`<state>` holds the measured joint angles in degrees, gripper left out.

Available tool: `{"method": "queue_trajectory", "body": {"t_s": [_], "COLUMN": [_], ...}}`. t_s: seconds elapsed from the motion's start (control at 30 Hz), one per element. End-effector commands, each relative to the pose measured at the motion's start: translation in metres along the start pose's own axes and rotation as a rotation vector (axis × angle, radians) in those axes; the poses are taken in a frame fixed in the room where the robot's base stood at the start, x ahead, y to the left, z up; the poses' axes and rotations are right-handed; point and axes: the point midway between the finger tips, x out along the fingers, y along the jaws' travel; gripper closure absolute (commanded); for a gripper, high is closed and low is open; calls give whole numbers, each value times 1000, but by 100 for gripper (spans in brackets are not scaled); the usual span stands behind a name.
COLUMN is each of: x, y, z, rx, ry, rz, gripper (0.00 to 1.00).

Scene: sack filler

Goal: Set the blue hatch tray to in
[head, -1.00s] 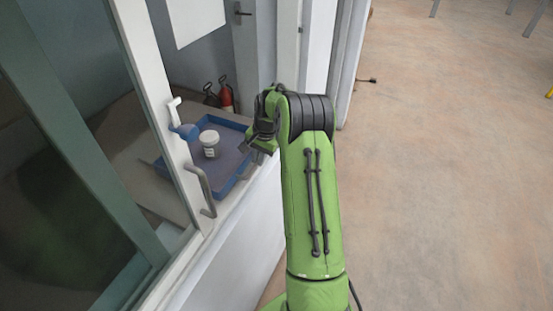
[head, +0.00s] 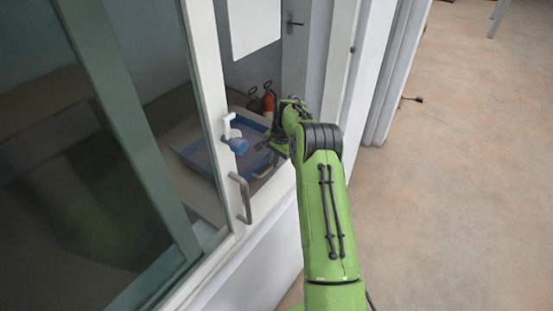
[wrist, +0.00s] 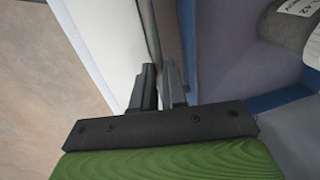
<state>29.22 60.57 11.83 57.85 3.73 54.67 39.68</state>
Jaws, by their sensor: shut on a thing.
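My gripper (head: 265,147) reaches into the opening at the tray's right side. In the wrist view my gripper (wrist: 160,84) is shut, with a thin grey edge or bar at the tray's side between its fingers; its exact shape is unclear.
A red extinguisher (head: 268,100) is behind the tray. Open floor (head: 450,200) lies right.

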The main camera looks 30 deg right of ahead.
Motion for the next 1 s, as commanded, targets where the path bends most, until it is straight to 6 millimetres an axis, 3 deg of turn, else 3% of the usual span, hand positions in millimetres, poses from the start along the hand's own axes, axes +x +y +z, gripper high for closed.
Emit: {"method": "queue_trajectory", "body": {"t_s": [0.03, 0.07, 0.2, 0.53, 0.67, 1.0], "x": [-2, -2, -2, -1, -10, -102], "y": [-5, -5, -5, -3, -3, -2], "z": [0, 0, 0, 0, 0, -1], "rx": [-7, -7, -6, -4, -4, -4], "ry": [6, 6, 6, 3, 5, 8], "rz": [-14, -14, -13, -7, -9, -11], "gripper": [100, 85, 63, 62, 62, 62]}}
